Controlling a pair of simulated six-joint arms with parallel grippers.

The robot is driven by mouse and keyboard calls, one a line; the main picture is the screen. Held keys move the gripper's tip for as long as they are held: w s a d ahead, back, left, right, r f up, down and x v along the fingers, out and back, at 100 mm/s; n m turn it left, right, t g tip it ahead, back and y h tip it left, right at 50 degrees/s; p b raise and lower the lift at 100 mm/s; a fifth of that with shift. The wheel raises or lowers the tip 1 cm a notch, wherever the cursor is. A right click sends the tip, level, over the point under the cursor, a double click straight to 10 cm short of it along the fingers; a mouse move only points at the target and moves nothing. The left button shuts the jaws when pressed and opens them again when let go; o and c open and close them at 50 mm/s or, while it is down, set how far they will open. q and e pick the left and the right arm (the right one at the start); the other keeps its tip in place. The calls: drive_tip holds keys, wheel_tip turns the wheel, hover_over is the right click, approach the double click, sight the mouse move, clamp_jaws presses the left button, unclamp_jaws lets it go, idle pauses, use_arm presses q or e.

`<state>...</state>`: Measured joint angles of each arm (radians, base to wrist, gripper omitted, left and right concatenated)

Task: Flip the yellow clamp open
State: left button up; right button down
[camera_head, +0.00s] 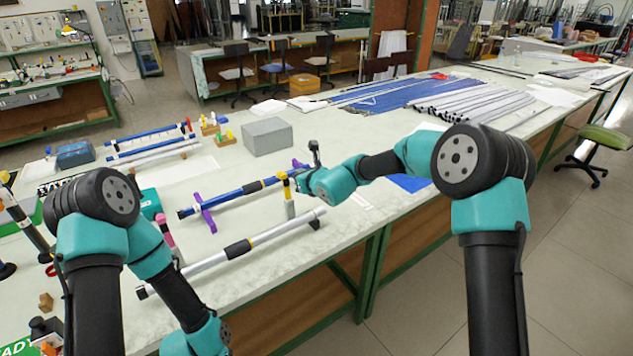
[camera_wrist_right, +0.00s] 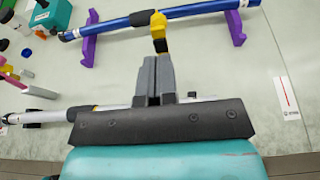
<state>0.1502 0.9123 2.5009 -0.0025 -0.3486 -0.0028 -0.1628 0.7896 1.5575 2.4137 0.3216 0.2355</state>
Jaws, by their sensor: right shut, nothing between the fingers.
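The yellow clamp (camera_head: 285,184) is on the blue rod (camera_head: 232,194), near its right part. In the right wrist view the clamp (camera_wrist_right: 158,24) is at the top middle, against the blue rod (camera_wrist_right: 195,10), with a dark part at its lower end. My right gripper (camera_wrist_right: 157,60) is shut and empty, its grey fingertips right by the clamp's lower end. I cannot tell whether they touch, nor whether the clamp is open or closed. My left arm reaches down at the lower left of the head view; its gripper is not seen.
Purple stands (camera_head: 205,213) hold the blue rod. A silver rod (camera_head: 265,236) with a black band lies nearer the table's front edge. A grey box (camera_head: 267,137) stands behind. More rods (camera_head: 150,142) lie at the left. The white tabletop has bare patches between them.

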drive_tip(key=v, duration=0.9)
drive_tip(key=shift+s, duration=0.1)
drive_tip(key=s+d+f+n+g+h, duration=0.1)
drive_tip(key=s+d+f+n+g, duration=0.35)
drive_tip(key=s+f, duration=0.5)
drive_tip(key=s+d+f+n+g+h, duration=0.1)
drive_tip(key=s+d+f+n+g, duration=0.35)
drive_tip(key=f, duration=0.85)
drive_tip(key=s+d+f+n+g, duration=0.1)
drive_tip(key=s+d+f+n, duration=0.4)
drive_tip(key=s+f+n, duration=0.2)
drive_tip(key=s+d+f+n+g+h, duration=0.1)
drive_tip(key=s+d+f+n, duration=0.3)
drive_tip(key=s+f+n, duration=0.3)
drive_tip(key=s+n, duration=0.4)
drive_tip(key=s, duration=0.1)
drive_tip(key=shift+s+d+f+n+h, duration=0.3)
drive_tip(key=shift+s+d+n, duration=0.1)
